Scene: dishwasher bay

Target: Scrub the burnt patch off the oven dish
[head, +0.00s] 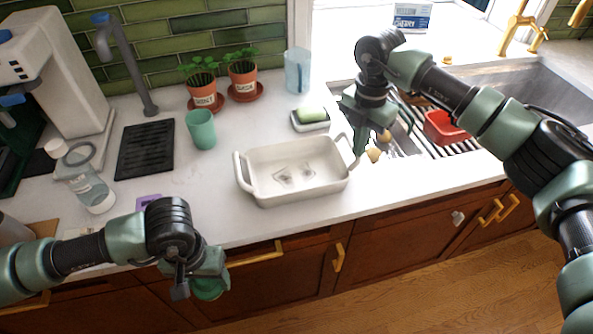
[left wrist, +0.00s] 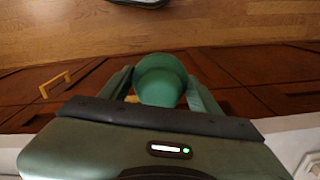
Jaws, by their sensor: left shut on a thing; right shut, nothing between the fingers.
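The white oven dish (head: 268,196) stands on the counter in the middle of the head view. Greyish burnt marks (head: 294,174) show on its inside floor. My left gripper (head: 207,276) hangs in front of the counter edge, low in the head view. It is shut on a green cup-like thing (head: 207,290), which also shows between the fingers in the left wrist view (left wrist: 161,80). My right gripper (head: 379,146) is shut and empty, just right of the dish's right handle. A green sponge-like block (head: 311,114) lies on a small pale holder behind the dish.
A teal cup (head: 201,130) and two potted plants (head: 242,74) stand behind the dish to the left.

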